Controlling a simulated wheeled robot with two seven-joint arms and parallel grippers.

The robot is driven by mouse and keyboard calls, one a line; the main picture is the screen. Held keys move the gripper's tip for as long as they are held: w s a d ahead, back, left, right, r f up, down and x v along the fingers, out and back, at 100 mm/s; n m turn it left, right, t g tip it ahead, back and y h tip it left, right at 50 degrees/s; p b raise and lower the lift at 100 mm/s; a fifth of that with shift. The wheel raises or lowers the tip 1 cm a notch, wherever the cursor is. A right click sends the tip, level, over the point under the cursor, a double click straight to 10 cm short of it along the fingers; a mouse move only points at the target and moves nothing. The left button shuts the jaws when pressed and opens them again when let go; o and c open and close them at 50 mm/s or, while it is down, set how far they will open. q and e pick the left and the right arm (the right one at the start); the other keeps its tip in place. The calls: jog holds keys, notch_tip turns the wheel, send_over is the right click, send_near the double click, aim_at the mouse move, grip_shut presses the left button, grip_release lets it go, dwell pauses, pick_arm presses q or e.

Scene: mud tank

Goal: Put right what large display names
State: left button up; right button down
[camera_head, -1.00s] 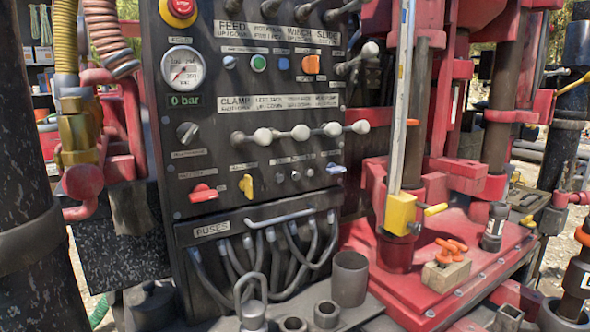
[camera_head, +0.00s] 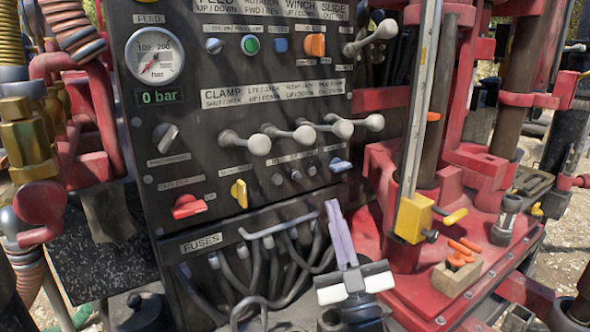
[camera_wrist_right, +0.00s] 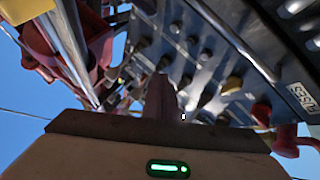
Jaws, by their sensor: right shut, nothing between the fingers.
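The black control panel (camera_head: 225,120) fills the middle of the head view. A gauge (camera_head: 155,55) reads near zero, and the small green display (camera_head: 160,96) below it says "0 bar". No large display can be made out. The FUSES box (camera_head: 202,243) with its grey cables is at the panel's bottom; its FUSES label (camera_wrist_right: 303,97) also shows in the right wrist view. My right gripper (camera_head: 334,208) is shut and empty, pointing up in front of the right end of the fuse box; its fingers show in the wrist view (camera_wrist_right: 163,92). My left gripper is out of view.
Clamp levers (camera_head: 302,135), a red knob (camera_head: 188,206), a yellow knob (camera_head: 239,193) and an orange switch (camera_head: 315,45) sit on the panel. The red rig base (camera_head: 415,290) on the right carries a wooden block (camera_head: 456,277) with orange-handled pieces.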

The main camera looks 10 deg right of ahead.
aim_at(296, 176)
jog(key=shift+w+d+r, duration=0.15)
jog(key=shift+r, duration=0.65)
jog(key=w+a+b, duration=0.3)
jog(key=w+b, duration=0.2)
jog(key=w, duration=0.3)
jog(key=shift+w+b, duration=0.15)
jog(key=shift+b, duration=0.25)
dwell(0.7)
